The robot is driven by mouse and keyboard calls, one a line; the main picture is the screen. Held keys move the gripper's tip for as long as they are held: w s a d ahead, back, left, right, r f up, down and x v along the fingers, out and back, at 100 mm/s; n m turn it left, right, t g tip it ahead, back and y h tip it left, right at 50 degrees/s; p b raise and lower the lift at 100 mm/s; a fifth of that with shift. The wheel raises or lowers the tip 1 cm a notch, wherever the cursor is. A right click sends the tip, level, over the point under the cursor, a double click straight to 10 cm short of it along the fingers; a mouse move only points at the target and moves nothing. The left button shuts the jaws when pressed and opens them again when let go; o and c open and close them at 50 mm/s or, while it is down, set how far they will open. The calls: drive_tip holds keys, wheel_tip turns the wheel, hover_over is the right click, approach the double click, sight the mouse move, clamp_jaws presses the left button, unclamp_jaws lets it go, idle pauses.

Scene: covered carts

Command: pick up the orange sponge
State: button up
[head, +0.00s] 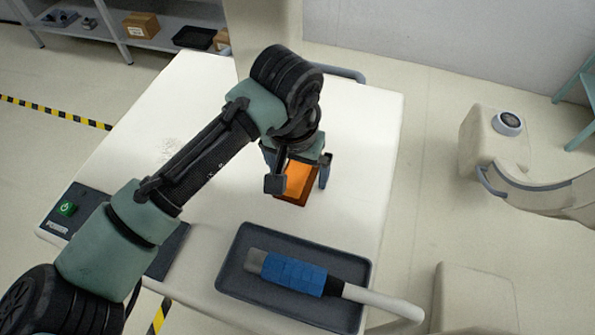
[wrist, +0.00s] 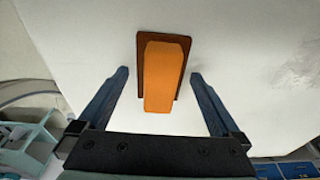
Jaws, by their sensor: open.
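The orange sponge (head: 297,178) stands on the white cart top, right under my gripper (head: 298,187). In the wrist view the sponge (wrist: 164,72) shows as an orange block with a dark brown edge or base behind its far end. My gripper (wrist: 159,75) is open, with one finger on each side of the sponge. Bare white surface shows between the sponge and both fingers, so I see no contact. The gripper hides part of the sponge's top in the head view.
On the white cart (head: 215,130), a dark tray (head: 232,282) holds a blue-wrapped tool (head: 293,272) with a pale handle over the rim. A dark panel with a green power switch (head: 67,208) is at the left. The cart top around the sponge is clear.

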sight(297, 168)
drive_tip(key=shift+f, duration=0.1)
drive_tip(key=c, duration=1.3)
wheel_tip(297, 168, up, 11)
drive_tip(key=shift+f, duration=0.2)
